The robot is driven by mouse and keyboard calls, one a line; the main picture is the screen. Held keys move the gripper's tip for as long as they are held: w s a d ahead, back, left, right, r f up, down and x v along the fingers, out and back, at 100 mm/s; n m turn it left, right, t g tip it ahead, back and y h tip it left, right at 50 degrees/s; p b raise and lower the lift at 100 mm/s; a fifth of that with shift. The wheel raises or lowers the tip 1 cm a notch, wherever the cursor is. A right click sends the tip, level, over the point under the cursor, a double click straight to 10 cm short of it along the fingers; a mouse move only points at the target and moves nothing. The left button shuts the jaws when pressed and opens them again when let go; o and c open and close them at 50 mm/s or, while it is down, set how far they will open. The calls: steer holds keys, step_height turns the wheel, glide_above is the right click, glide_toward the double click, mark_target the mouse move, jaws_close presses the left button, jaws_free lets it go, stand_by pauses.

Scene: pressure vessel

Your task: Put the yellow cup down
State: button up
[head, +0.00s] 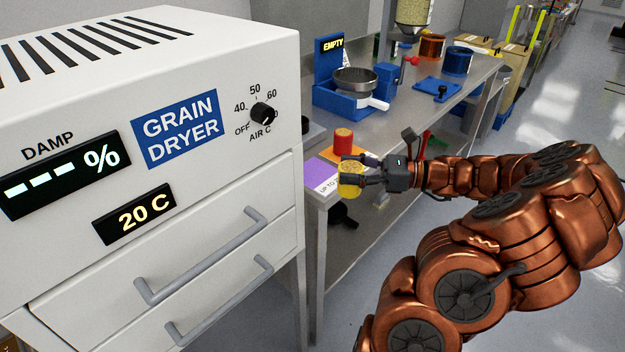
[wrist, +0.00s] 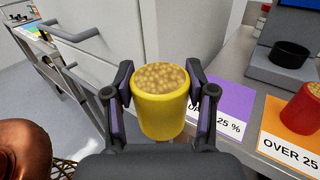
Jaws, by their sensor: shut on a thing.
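The yellow cup (wrist: 160,112) is upright and filled with round tan grains. My gripper (wrist: 161,88) is shut on it, one finger on each side. In the head view the yellow cup (head: 350,186) is at the near end of the steel bench, in front of the purple card (head: 320,174). The cup's underside is hidden in the wrist view, and I cannot tell whether it touches anything. The purple card (wrist: 226,106) lies on the bench just right of the cup in the wrist view, its print partly covered by my finger.
A red cup (wrist: 303,110) with grains stands on an orange card (wrist: 285,140) marked "OVER 25". A black dish (wrist: 290,55) sits on a grey device behind. The grain dryer (head: 150,140) stands left of the bench (head: 385,128). A blue stand with a sieve (head: 355,82) is farther back.

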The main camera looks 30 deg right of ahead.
steer(key=shift+w+d+f+p, duration=0.2)
steer(key=shift+w+f+p, duration=0.55)
steer(key=shift+w, duration=1.9)
steer(key=shift+w+d+f+p, duration=0.15)
steer(key=shift+w+f+p, duration=0.6)
steer(key=shift+w, duration=1.9)
steer(key=shift+w+d+f+p, duration=0.2)
steer(key=shift+w+f+p, duration=0.55)
steer(key=shift+w, duration=1.9)
steer(key=shift+f, duration=0.4)
steer(key=o, duration=1.3)
steer(key=shift+o, duration=0.2)
steer(key=shift+r, duration=0.1)
steer(key=shift+s+d+r, duration=0.1)
steer(key=b+v, duration=0.2)
steer(key=v, duration=0.8)
steer(key=shift+s+d, duration=0.2)
steer(key=shift+d, duration=0.1)
steer(key=shift+s+d, duration=0.35)
steer(key=shift+s, duration=0.05)
